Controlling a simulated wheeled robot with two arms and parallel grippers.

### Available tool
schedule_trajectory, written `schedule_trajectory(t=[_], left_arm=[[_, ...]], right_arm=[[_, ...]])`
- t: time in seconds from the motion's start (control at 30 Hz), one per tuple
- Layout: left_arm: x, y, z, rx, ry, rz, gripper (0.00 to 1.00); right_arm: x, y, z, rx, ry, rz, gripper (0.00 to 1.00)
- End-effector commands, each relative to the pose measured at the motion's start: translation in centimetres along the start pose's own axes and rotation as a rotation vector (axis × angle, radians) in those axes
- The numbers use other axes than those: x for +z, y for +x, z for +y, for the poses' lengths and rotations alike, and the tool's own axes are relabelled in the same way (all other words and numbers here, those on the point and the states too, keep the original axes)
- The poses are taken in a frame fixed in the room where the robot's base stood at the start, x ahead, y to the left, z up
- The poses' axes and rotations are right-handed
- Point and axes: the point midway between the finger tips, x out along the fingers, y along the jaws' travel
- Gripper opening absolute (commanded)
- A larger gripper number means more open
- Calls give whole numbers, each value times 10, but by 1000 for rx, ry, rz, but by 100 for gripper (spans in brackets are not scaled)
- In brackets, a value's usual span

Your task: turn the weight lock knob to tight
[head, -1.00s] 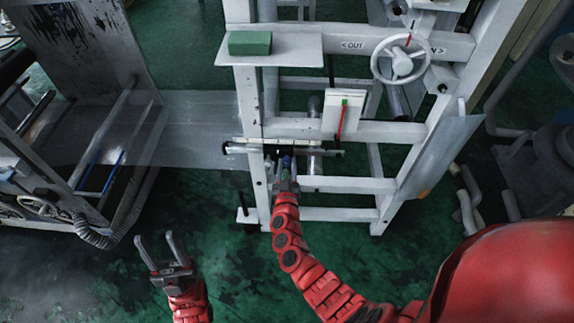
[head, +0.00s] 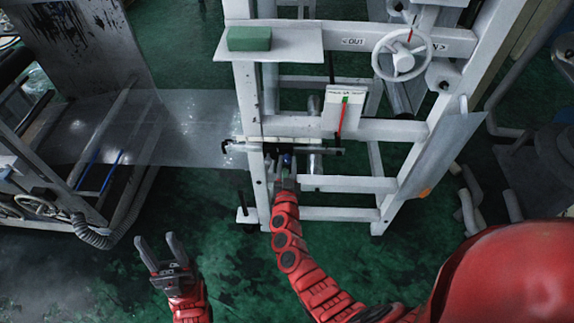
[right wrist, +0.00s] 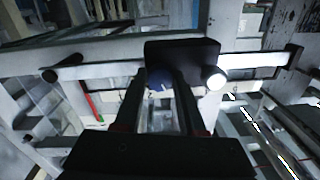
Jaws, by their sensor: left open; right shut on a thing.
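The weight lock knob (right wrist: 158,79) is small and blue, with a white mark on its face. It sits on a black block (right wrist: 182,52) in the right wrist view, and only a bit of its blue (head: 287,160) shows in the head view. My right gripper (head: 285,172) is at the lower left of the white frame, shut on the knob; its dark fingers (right wrist: 165,88) flank the knob in the wrist view. Part of the knob is hidden by the fingers. My left gripper (head: 163,252) is open and empty above the green floor, away from the frame.
The white frame (head: 400,130) carries a handwheel (head: 402,54), a panel with a red and green pointer (head: 343,116), and a shelf with a green block (head: 249,38). A translucent film sheet (head: 190,125) spans to the machine at left. Floor around my left gripper is clear.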

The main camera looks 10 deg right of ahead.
Motion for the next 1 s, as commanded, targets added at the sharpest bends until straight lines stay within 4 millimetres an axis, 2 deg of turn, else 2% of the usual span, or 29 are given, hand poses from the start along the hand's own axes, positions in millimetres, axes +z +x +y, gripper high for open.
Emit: schedule_trajectory(t=[1.0], left_arm=[[16, -97, 5, 0, 0, 0, 50]], right_arm=[[6, 0, 2, 6, 958, 34, 0]])
